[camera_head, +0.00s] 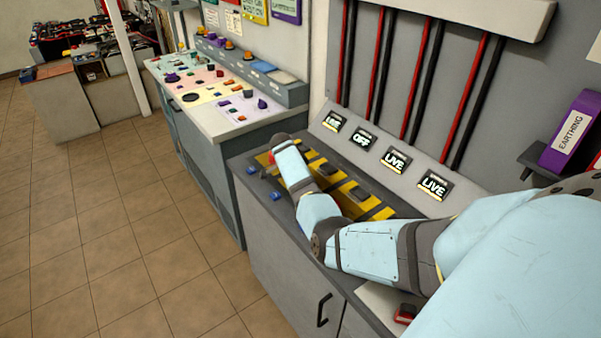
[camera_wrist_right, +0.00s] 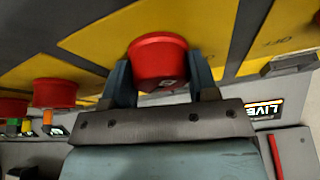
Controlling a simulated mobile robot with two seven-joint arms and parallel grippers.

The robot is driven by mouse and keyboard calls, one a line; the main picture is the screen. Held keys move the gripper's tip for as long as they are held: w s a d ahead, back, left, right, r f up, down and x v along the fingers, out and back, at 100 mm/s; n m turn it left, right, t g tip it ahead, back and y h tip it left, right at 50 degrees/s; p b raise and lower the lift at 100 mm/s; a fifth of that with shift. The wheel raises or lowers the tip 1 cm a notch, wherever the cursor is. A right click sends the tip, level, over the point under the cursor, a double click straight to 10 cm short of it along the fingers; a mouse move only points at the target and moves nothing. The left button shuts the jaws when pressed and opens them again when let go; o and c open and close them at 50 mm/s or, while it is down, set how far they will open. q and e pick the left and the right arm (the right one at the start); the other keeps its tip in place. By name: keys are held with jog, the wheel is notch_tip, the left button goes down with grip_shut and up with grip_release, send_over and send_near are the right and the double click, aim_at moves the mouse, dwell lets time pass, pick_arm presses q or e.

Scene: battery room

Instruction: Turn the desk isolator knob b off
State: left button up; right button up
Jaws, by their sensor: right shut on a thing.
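A red knob (camera_wrist_right: 158,62) on a yellow-and-black striped panel (camera_wrist_right: 100,40) is between the two fingers of my right gripper (camera_wrist_right: 160,72) in the right wrist view, and the fingers are shut on it. I cannot read which letter the held knob has. The sloped board behind has small displays: LIVE (camera_head: 333,121), OFF (camera_head: 362,139), LIVE (camera_head: 395,159) and LIVE (camera_head: 433,185). My left gripper is not in view.
Other red knobs (camera_wrist_right: 54,92) stand left of the held one in the wrist view. Small blue parts (camera_head: 275,196) lie near the desk's front edge. A second console (camera_head: 222,112) stands beyond, and a purple binder (camera_head: 572,132) is at right. The tiled floor (camera_head: 130,230) is clear.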

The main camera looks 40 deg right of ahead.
jog(key=o, duration=0.9)
jog(key=v, duration=1.3)
jog(key=shift+a+r+b, duration=0.1)
jog(key=shift+r+b, duration=0.25)
jog(key=shift+r, duration=0.05)
